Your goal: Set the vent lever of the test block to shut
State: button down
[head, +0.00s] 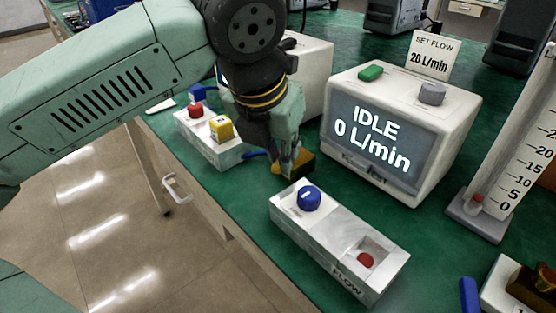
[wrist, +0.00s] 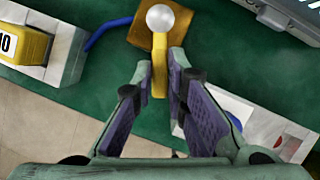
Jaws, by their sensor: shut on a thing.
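In the head view my gripper hides most of the lever. Shut or open markings are not readable.
A white flow box (head: 340,240) with blue knob and red button stands close in front. A monitor (head: 400,125) reading IDLE, 0 L/min stands right of the block. A scaled column (head: 515,150) stands right.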

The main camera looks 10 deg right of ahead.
jog(key=shift+s+d+n+t+b, duration=0.3)
jog(key=shift+n+b, duration=0.2)
jog(key=shift+n, duration=0.3)
jog(key=c, duration=1.6)
grip_release()
jog(key=v, duration=1.2)
jog(key=shift+d, duration=0.25)
jog(key=shift+w+r+y, duration=0.1)
jog(key=shift+y, duration=0.2)
